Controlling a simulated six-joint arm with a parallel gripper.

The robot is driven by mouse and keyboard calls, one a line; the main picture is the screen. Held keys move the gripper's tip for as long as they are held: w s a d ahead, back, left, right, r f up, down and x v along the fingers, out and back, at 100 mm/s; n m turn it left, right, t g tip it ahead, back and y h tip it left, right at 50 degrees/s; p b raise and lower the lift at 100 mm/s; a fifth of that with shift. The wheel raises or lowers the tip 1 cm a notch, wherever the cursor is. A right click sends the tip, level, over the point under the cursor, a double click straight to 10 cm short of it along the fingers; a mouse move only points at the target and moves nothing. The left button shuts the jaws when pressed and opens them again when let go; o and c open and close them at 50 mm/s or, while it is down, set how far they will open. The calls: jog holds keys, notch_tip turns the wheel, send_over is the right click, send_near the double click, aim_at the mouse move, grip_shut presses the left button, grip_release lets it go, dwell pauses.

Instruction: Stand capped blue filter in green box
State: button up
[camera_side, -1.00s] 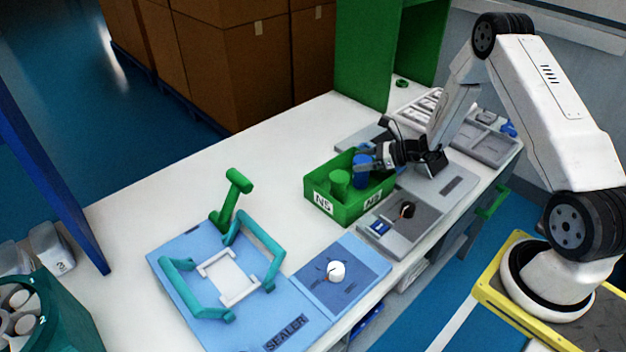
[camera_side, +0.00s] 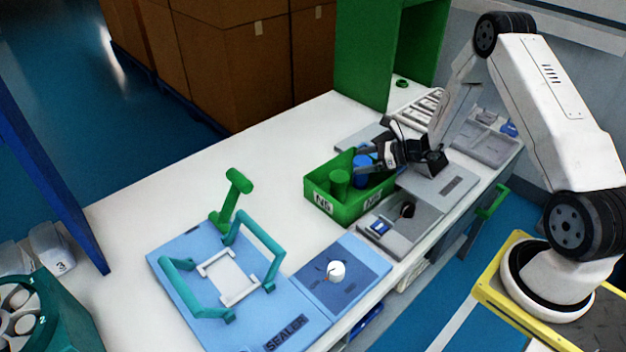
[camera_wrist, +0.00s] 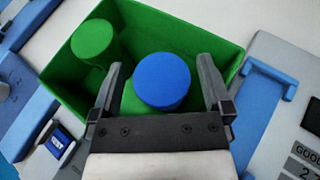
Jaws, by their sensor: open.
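The green box (camera_side: 349,210) stands on the white table, and its wall also shows in the wrist view (camera_wrist: 200,28). The blue filter (camera_wrist: 163,80) stands upright inside it, its round blue top facing the wrist camera. In the side view the blue filter (camera_side: 361,161) is partly hidden by my gripper. A green cylinder (camera_wrist: 94,40) stands in the box beside it, also seen in the side view (camera_side: 339,181). My gripper (camera_wrist: 157,82) is open, with one finger on each side of the blue filter and visible gaps to both.
A grey plate with a dark knob (camera_side: 408,210) lies in front of the box. A blue sealer fixture (camera_side: 182,262) with teal handles and a green lever (camera_side: 233,195) is to the left. A tall green frame (camera_side: 362,55) stands behind. White table is free left of the box.

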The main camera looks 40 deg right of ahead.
jog(key=v, duration=1.1)
jog(key=shift+s+d, duration=0.2)
jog(key=shift+s, duration=0.05)
jog(key=shift+r, duration=0.1)
jog(key=s+a+r+n+g+h, duration=0.2)
jog(key=s+a+r+n, duration=0.1)
jog(key=a+n, duration=0.4)
jog(key=s+a+r+n+g+h, duration=0.3)
jog(key=a+n, duration=0.3)
jog(key=n, duration=0.6)
jog(key=s+a+r+n+g+h, duration=0.3)
jog(key=s+a+n, duration=0.1)
jog(key=a+n, duration=0.3)
jog(key=n, duration=0.2)
jog(key=shift+s+a+n, duration=0.2)
jog(key=shift+a+n, duration=0.1)
jog(key=shift+n, duration=0.1)
